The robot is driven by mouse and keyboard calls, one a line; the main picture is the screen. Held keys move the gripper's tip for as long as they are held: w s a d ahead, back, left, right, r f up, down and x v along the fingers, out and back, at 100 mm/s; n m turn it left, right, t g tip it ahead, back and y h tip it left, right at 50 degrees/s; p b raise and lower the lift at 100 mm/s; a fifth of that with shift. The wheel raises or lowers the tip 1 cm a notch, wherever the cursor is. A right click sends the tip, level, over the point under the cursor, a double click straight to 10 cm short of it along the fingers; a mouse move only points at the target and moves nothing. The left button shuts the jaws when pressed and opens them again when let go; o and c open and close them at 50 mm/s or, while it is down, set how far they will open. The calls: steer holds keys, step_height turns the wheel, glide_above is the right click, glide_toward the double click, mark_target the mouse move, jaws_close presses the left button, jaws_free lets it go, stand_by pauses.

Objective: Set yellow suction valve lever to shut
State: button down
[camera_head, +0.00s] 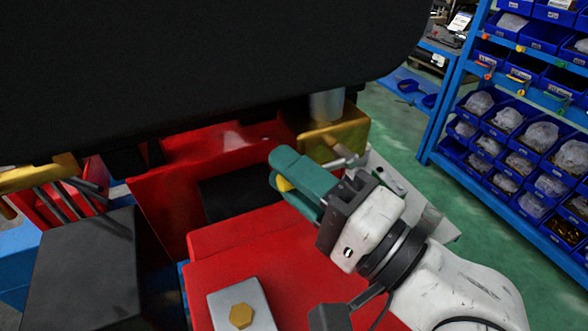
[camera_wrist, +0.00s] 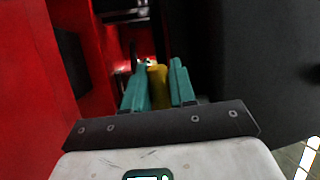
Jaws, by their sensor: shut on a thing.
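My gripper (camera_head: 277,170) has teal fingers and reaches in from the right, beneath a large black body. It is shut on the yellow suction valve lever (camera_head: 284,184), of which only a small bit shows beside the fingers in the head view. In the wrist view the lever (camera_wrist: 157,88) stands between the two teal fingers (camera_wrist: 159,72). The fingers hide much of it, and its far end and pivot cannot be made out. I cannot tell the lever's exact angle.
A black block (camera_head: 210,60) hangs low over the work area. Red housing (camera_head: 250,260) with a grey plate and gold bolt (camera_head: 240,314) lies below my gripper. A gold block (camera_head: 345,135) stands close behind. Blue shelves of bins (camera_head: 500,130) stand right, beyond green floor.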

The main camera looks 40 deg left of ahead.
steer(key=shift+r, duration=0.15)
steer(key=c, duration=1)
jaws_free()
steer(key=shift+d, duration=0.1)
steer(key=d+b, duration=0.1)
steer(key=d, duration=0.2)
steer(key=d+f, duration=0.1)
steer(key=d, duration=0.3)
steer(key=d+f+b, duration=0.1)
steer(key=d, duration=0.2)
steer(key=shift+d+b, duration=0.25)
steer(key=shift+b, duration=0.05)
